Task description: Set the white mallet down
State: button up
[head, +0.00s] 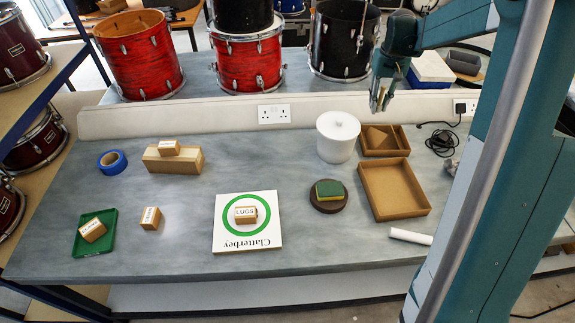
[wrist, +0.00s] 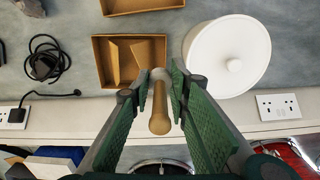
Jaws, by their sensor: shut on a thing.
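My gripper (head: 380,101) is raised over the back right of the bench, behind the small cardboard tray in the head view. In the wrist view my gripper (wrist: 160,88) has its green-padded fingers on either side of a tan, rounded stick, which I take to be the handle of the white mallet (wrist: 160,122). It is held in the air, pointing away from the fingers' base. I cannot make out a white head on it. A short white cylinder (head: 410,236) lies on the bench at the right in the head view; I cannot tell what it is.
A white lidded tub (head: 338,138) stands left of a small cardboard tray (head: 405,149) holding cardboard pieces. A larger empty tray (head: 395,190) lies in front. A sponge (head: 329,189) sits on a dark disc. A white board (head: 230,240) bears a LUGS block. Bare bench lies left of the sponge.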

jog(key=a+n, duration=0.1)
jog(key=a, duration=0.5)
jog(key=a+n, duration=0.1)
jog(key=a, duration=0.5)
jog(key=s+a+n, duration=0.1)
jog(key=a+n, duration=0.1)
jog(key=a, duration=0.3)
jog(key=shift+a+b, duration=0.35)
jog(key=shift+a, duration=0.05)
jog(key=s+a+n, duration=0.2)
jog(key=a, duration=0.6)
jog(key=s+a+n, duration=0.2)
jog(key=s+a, duration=0.1)
jog(key=a, duration=0.6)
send_over(288, 164)
notch_tip(288, 164, down, 11)
jog(key=shift+f+b, duration=0.15)
jog(key=shift+b, duration=0.2)
jog(key=shift+f, duration=3.1)
jog(key=shift+f+b, duration=0.15)
jog(key=shift+b, duration=0.15)
jog(key=shift+f, duration=1.75)
jog(key=shift+f, duration=0.15)
